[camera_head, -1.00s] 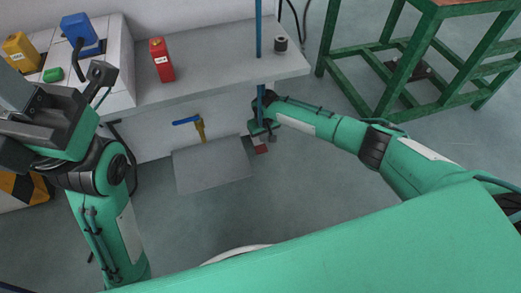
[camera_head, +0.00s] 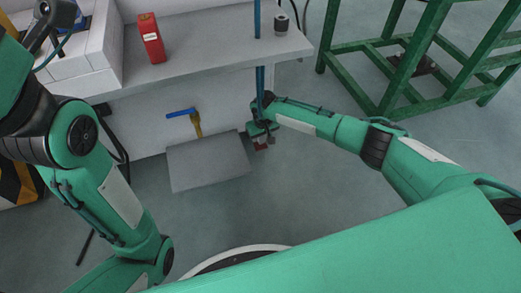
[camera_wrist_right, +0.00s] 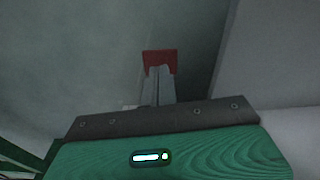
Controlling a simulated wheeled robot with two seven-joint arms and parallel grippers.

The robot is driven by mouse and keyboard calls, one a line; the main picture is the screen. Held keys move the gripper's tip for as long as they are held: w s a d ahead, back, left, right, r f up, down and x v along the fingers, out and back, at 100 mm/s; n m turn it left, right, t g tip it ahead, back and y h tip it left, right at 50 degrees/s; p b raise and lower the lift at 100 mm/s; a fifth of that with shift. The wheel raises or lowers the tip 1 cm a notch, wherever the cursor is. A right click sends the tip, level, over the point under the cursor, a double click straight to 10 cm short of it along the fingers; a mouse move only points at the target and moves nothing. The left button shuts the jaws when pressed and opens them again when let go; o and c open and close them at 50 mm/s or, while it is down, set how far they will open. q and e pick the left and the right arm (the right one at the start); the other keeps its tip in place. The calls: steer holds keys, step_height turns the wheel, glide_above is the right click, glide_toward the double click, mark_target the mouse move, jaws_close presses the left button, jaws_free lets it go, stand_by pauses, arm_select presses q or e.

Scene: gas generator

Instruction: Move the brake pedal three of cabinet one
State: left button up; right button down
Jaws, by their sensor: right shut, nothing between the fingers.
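A small red part, likely the brake pedal (camera_head: 261,147), sits low by the front of the bench, mostly hidden by my right gripper (camera_head: 262,138). In the right wrist view the red part (camera_wrist_right: 160,58) is a small red plate at the tips of my right gripper's fingers (camera_wrist_right: 159,82). The fingers are shut together with nothing between them. The tips overlap the lower part of the plate in the picture; I cannot tell if they touch. My left arm is at the left edge, and its fingers are outside the picture.
A grey bench (camera_head: 200,38) holds a red canister (camera_head: 151,38) and a dark round knob (camera_head: 281,23). Below it are a blue-handled valve (camera_head: 183,113) and a grey plate (camera_head: 209,162). A green frame (camera_head: 398,80) stands at the right. The floor between is clear.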

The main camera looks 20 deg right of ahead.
mark_target(262, 147)
steer(key=shift+w+f+b, duration=0.1)
steer(key=shift+f+b, duration=0.9)
steer(key=shift+f, duration=0.05)
steer(key=shift+f+b, duration=0.7)
steer(key=shift+f, duration=1.55)
steer(key=shift+r, duration=0.1)
steer(key=shift+r+p, duration=0.15)
steer(key=shift+p, duration=0.3)
steer(key=s+p, duration=0.1)
steer(key=p, duration=0.1)
steer(key=s+p, duration=0.2)
steer(key=shift+d+r, duration=0.2)
steer(key=shift+r, duration=0.1)
